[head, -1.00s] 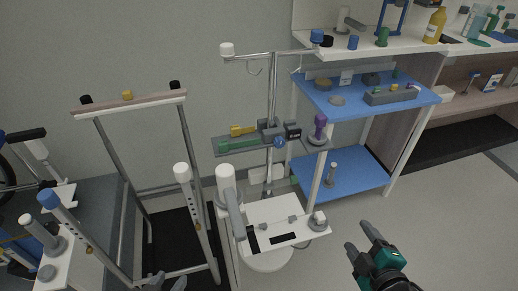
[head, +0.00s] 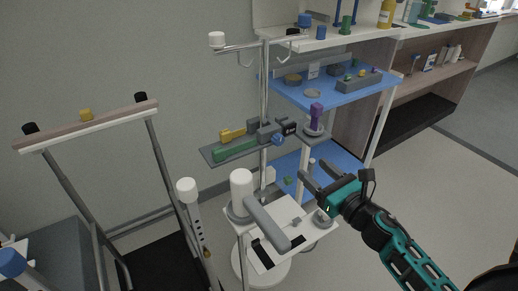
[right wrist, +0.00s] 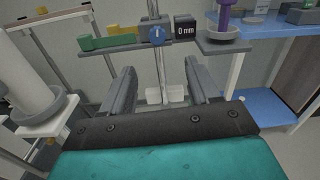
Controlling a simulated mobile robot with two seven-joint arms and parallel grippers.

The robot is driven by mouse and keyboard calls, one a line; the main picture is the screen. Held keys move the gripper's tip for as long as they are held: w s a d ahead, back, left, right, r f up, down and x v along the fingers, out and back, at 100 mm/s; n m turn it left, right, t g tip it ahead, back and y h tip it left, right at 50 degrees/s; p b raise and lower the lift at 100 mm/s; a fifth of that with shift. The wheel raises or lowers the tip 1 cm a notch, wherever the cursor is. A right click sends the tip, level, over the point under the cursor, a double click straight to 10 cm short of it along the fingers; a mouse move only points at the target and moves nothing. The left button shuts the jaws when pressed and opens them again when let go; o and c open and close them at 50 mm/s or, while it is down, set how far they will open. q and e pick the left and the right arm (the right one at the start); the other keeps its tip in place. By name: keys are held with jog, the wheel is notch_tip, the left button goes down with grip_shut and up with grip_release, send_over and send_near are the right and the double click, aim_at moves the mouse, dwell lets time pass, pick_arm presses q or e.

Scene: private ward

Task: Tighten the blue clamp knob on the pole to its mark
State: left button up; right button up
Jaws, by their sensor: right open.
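The blue clamp knob (head: 277,139) sits on a dark clamp block (head: 265,132) on the upright pole (head: 263,95). In the right wrist view the knob (right wrist: 157,36) faces me, with a pale mark on its face, beside a small black display (right wrist: 185,28) reading "0 mm". My right gripper (head: 308,176) is open and empty, below and to the right of the knob in the head view. Its two fingers (right wrist: 160,85) also show in the right wrist view, pointing toward the pole below the knob, apart from it. My left gripper is not in view.
A grey shelf (head: 225,153) with yellow and green parts extends left of the clamp. A purple-topped object (head: 314,117) stands close on its right. A white cylinder with a grey arm (head: 242,190) stands in front. A blue-shelved rack (head: 340,92) is behind right.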

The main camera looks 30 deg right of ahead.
aim_at(280, 141)
jog(key=shift+n, duration=0.7)
jog(key=w, duration=0.4)
jog(key=w+a, duration=0.1)
jog(key=w, duration=0.7)
jog(key=shift+w+a, duration=0.25)
jog(key=shift+w, duration=0.55)
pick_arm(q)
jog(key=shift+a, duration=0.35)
pick_arm(e)
jog(key=shift+c, duration=1)
jog(key=c, duration=0.8)
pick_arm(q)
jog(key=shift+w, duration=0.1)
pick_arm(e)
jog(key=shift+c, duration=0.2)
